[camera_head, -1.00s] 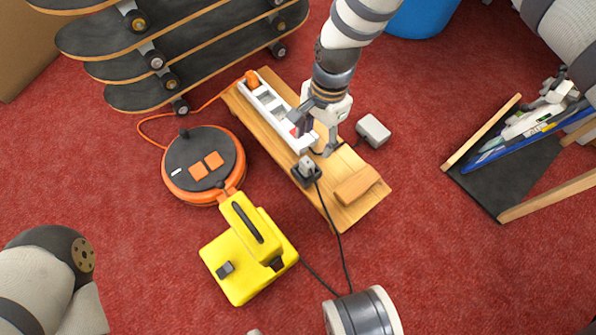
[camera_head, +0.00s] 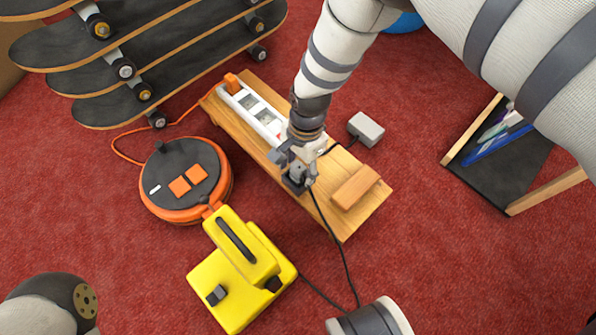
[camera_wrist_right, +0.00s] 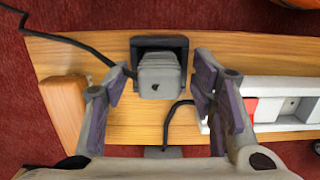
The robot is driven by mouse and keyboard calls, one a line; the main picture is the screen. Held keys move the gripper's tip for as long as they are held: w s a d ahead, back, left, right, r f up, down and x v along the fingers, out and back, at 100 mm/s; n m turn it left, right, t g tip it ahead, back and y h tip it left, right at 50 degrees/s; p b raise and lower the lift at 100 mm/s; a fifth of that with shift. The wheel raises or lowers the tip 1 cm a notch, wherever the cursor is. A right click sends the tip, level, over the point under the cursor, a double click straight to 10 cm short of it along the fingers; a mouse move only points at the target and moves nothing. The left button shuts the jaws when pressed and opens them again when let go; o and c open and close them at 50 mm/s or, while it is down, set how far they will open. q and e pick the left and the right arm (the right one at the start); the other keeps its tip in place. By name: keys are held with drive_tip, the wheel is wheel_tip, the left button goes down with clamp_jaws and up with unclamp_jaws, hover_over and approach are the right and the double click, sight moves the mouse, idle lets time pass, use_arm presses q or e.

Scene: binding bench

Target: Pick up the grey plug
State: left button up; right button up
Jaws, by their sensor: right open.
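The grey plug (camera_wrist_right: 160,75) stands in a small black holder (camera_wrist_right: 158,46) on the wooden board, with a black cord running to it. In the head view the plug (camera_head: 298,173) is partly covered by my right gripper (camera_head: 297,162). In the right wrist view my right gripper (camera_wrist_right: 163,70) is open, with one finger on each side of the plug. Gaps show between the fingers and the plug. My left gripper is out of view.
A white power strip (camera_head: 250,110) and a wooden block (camera_head: 355,187) lie on the board (camera_head: 225,115). A grey-white adapter (camera_head: 366,129) sits beside it. An orange cable reel (camera_head: 186,182), a yellow machine (camera_head: 240,275) and stacked skateboards (camera_head: 150,60) are to the left.

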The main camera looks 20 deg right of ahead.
drive_tip(key=c, duration=1)
drive_tip(key=shift+c, duration=0.2)
wheel_tip(320, 180, up, 10)
drive_tip(key=p, duration=0.4)
drive_tip(key=shift+w+p, duration=0.1)
drive_tip(key=shift+p, duration=0.3)
wheel_tip(320, 180, up, 18)
drive_tip(key=p, duration=0.7)
hover_over(298, 166)
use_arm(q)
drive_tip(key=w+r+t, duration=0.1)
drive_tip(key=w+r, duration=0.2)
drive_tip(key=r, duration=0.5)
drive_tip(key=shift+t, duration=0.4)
use_arm(e)
drive_tip(key=shift+o, duration=0.4)
